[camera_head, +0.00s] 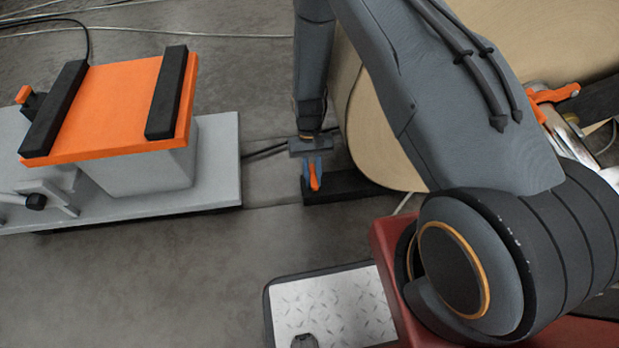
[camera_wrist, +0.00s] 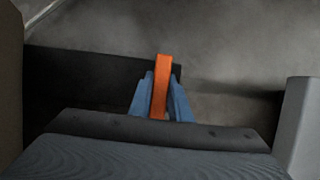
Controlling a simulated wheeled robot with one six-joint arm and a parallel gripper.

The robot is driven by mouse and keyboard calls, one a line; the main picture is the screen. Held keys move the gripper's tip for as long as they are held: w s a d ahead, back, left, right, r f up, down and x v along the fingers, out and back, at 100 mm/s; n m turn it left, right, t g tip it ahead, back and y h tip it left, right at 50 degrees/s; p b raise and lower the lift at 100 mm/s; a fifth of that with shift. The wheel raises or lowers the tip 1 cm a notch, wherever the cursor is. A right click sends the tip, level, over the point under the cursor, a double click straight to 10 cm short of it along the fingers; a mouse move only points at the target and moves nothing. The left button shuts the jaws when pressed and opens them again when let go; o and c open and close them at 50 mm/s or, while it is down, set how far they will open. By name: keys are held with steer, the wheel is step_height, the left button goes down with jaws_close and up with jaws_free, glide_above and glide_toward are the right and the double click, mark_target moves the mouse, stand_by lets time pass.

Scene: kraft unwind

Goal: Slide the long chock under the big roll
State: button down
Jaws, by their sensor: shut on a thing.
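The big roll (camera_head: 365,135) is a large tan kraft roll lying on the floor at the upper right of the head view, partly hidden by my arm. The long chock (camera_head: 345,186) is a dark bar on the floor with an orange upright handle (camera_head: 314,176). Its right part meets the roll's lower edge and is hidden there; its left end sticks out. My gripper (camera_wrist: 160,105) has blue fingers shut on the orange handle. The chock (camera_wrist: 85,80) reaches left in the wrist view, towards the tan roll (camera_wrist: 10,90) at the left edge.
A grey platform (camera_head: 220,160) with an orange-topped block (camera_head: 110,105) with black bars stands left of the chock. A diamond-plate step (camera_head: 335,308) and a red base (camera_head: 385,245) lie at the bottom.

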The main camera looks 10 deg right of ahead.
mark_target(339, 186)
steer(key=shift+d, duration=1.1)
steer(key=shift+d, duration=0.25)
steer(key=c, duration=1.6)
jaws_free()
steer(key=shift+s, duration=0.1)
steer(key=shift+o, duration=0.2)
steer(key=shift+p, duration=0.3)
